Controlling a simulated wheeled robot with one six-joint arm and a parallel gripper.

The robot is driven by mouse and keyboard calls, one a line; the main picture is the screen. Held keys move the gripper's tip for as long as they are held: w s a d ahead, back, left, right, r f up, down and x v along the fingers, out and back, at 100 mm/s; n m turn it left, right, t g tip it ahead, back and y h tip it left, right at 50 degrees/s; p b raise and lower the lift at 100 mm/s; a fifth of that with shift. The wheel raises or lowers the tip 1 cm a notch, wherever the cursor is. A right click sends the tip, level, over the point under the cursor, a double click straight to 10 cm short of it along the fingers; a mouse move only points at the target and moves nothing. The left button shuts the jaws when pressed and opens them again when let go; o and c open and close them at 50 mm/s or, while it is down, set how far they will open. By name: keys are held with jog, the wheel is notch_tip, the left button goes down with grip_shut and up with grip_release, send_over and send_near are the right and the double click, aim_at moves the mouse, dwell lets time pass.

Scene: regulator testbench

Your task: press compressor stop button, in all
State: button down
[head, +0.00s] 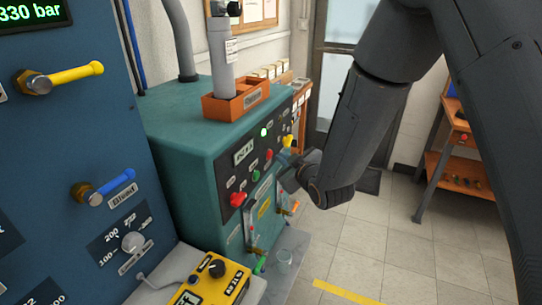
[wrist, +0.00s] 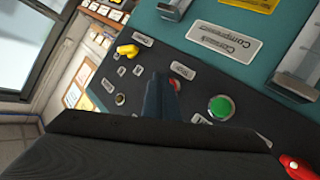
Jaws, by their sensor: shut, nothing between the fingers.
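The compressor is a teal cabinet (head: 180,125) with a black control panel (head: 228,182) on its side. A round red button, apparently the stop button (head: 269,155), sits on the panel beside a green button (head: 255,176). In the wrist view the red button (wrist: 175,85) is partly hidden behind my fingers, with a small label above it, and the green button (wrist: 221,107) is to its right. My gripper (head: 284,160) is shut and empty, its tips (wrist: 159,80) at the red button. I cannot tell whether they touch it.
A green lamp (head: 264,132) is lit. A blue panel (head: 60,140) with levers stands at the left. Floor at the right (head: 400,240) is clear.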

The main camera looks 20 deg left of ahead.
jog(key=shift+a, duration=0.15)
jog(key=shift+a, duration=0.25)
jog(key=shift+w+a, duration=0.1)
jog(key=shift+a, duration=0.35)
dwell(0.7)
dwell(0.4)
jog(key=shift+d, duration=0.9)
jog(key=shift+s+d, duration=0.15)
jog(key=shift+d, duration=1.1)
jog(key=shift+s+d, duration=0.15)
jog(key=shift+d, duration=1.1)
